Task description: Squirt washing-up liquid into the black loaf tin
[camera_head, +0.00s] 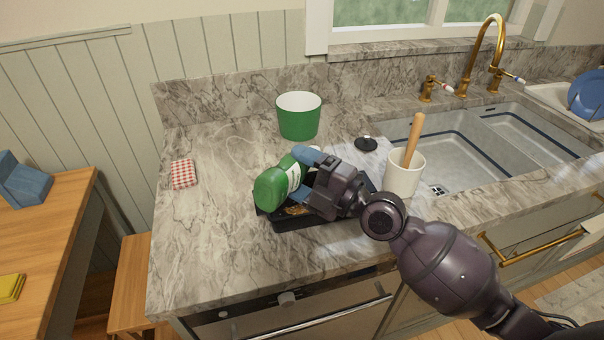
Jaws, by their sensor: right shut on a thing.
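A green bottle with a white label (271,189) is held by my right gripper (305,176). The gripper's blue-tipped fingers are shut around it. The bottle is tilted well over, with its broad green base toward the lower left. A white part shows at its upper right end, mostly hidden behind the gripper. The black loaf tin (285,222) sits on the marble counter directly below the bottle and gripper, which cover much of it. Something brownish shows inside the tin. I cannot tell whether liquid is coming out. My left gripper is not in view.
A green pot with a white inside (298,118) stands behind. A white crock (404,175) with a wooden handle (413,140) stands close right of my gripper. A black disc (366,144), red checked cloth (184,174) and sink (470,150) are around. The counter's front left is clear.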

